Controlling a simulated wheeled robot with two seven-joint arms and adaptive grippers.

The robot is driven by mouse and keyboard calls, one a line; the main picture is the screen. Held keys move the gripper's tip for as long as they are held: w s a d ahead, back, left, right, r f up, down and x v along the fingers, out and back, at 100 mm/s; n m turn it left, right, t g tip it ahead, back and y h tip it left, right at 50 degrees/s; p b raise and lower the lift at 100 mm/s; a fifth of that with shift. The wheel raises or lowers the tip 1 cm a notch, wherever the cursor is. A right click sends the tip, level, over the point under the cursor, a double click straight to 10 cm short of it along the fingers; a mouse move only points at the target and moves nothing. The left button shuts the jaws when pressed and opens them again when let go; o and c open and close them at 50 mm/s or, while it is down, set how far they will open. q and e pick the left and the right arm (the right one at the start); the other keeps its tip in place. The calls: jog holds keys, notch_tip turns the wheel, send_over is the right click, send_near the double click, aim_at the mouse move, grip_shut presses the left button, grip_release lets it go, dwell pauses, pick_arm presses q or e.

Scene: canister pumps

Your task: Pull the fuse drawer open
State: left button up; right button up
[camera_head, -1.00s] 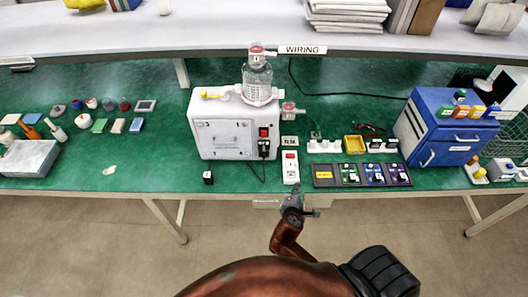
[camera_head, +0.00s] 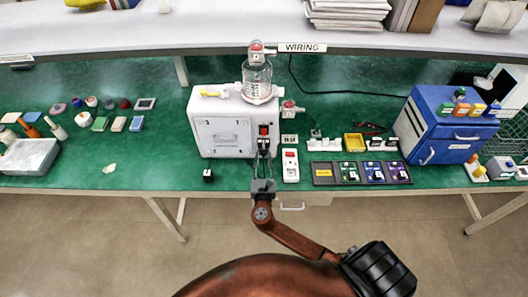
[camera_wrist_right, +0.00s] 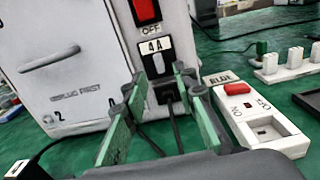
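The white canister pump (camera_head: 225,145) stands on the green bench. In the right wrist view its front (camera_wrist_right: 65,65) has a grey handle and the words "UNPLUG FIRST". The fuse drawer (camera_wrist_right: 157,62) is a small grey-and-black piece with a "4A" label, below the red switch (camera_wrist_right: 145,10) marked OFF. It looks shut. A black inlet or plug (camera_wrist_right: 168,92) with a dark cable sits just below the drawer. My right gripper (camera_head: 264,162) is open before the pump, its green-padded fingers (camera_wrist_right: 160,82) either side of the inlet area. My left gripper is not in view.
A white switched socket strip (camera_head: 290,165) stands right of the gripper. A glass canister (camera_head: 257,82) tops the pump.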

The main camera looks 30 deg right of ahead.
aim_at(263, 144)
jog(key=shift+x, duration=1.95)
jog(key=shift+c, duration=0.4)
grip_shut()
jog(key=shift+s, duration=0.1)
